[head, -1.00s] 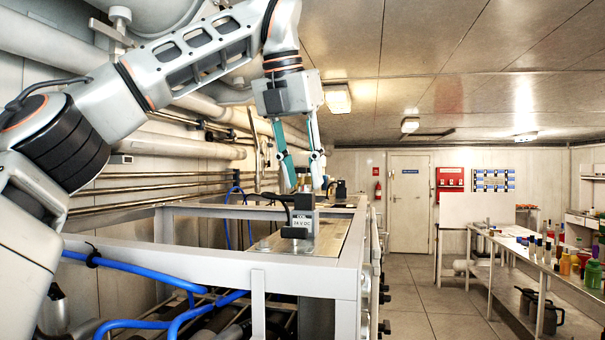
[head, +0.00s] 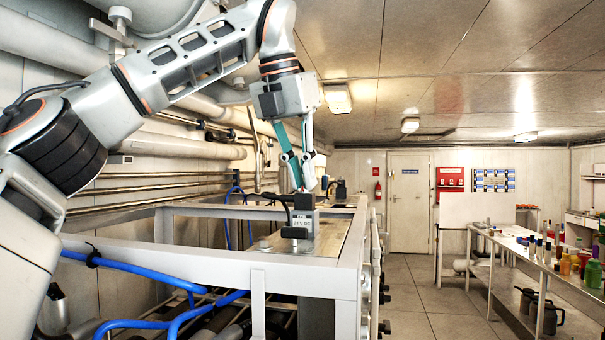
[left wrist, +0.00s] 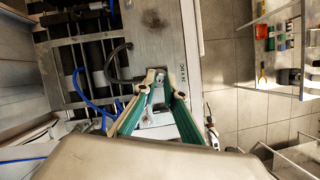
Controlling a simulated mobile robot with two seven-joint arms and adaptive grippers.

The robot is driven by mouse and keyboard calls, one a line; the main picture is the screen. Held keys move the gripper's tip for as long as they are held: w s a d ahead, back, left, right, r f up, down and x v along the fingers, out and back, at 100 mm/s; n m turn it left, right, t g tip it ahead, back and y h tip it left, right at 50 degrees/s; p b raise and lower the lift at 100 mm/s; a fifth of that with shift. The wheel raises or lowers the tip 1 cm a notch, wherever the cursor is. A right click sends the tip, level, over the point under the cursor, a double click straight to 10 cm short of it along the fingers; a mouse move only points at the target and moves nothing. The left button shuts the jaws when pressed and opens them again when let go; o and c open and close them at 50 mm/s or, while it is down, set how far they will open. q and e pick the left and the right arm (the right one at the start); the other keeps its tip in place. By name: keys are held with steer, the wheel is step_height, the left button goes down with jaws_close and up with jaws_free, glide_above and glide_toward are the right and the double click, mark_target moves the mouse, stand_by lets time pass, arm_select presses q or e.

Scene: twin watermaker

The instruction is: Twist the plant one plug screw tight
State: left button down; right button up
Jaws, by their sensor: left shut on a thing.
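The plant one plug (head: 302,222), a dark and grey block labelled 24 V DC, stands upright on the metal plate at the near end of the frame. My left gripper (head: 305,188) points down onto the top of the plug, its teal fingers close together. In the left wrist view the fingertips (left wrist: 154,75) are shut on the small plug screw (left wrist: 160,76), which is mostly hidden between them. The plug body also shows between the fingers in the left wrist view (left wrist: 156,97). My right gripper is not in view.
A light grey frame (head: 205,257) surrounds the plate, with blue hoses (head: 130,276) in its near part. A black cable (left wrist: 112,62) runs to the plug. Pipes line the left wall. The aisle floor (head: 430,300) is clear; a bench (head: 510,250) with bottles stands at right.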

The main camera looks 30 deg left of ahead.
arm_select(q)
steer(key=m, duration=0.2)
steer(key=m+h, duration=0.1)
steer(key=m, duration=0.1)
steer(key=m+g+h, duration=0.1)
steer(key=m, duration=0.2)
steer(key=shift+w+a, duration=0.1)
steer(key=shift+a, duration=0.2)
steer(key=m+g+h, duration=0.1)
steer(key=m, duration=0.2)
steer(key=shift+w+a, duration=0.1)
steer(key=shift+w, duration=0.05)
steer(key=shift+m+g+h, duration=0.3)
steer(key=shift+m+g, duration=0.2)
steer(key=shift+m, duration=0.9)
steer(key=shift+w+m+g, duration=0.1)
steer(key=shift+m+g, duration=0.2)
steer(key=shift+m, duration=0.5)
steer(key=c, duration=2.1)
jaws_free()
steer(key=shift+n, duration=0.4)
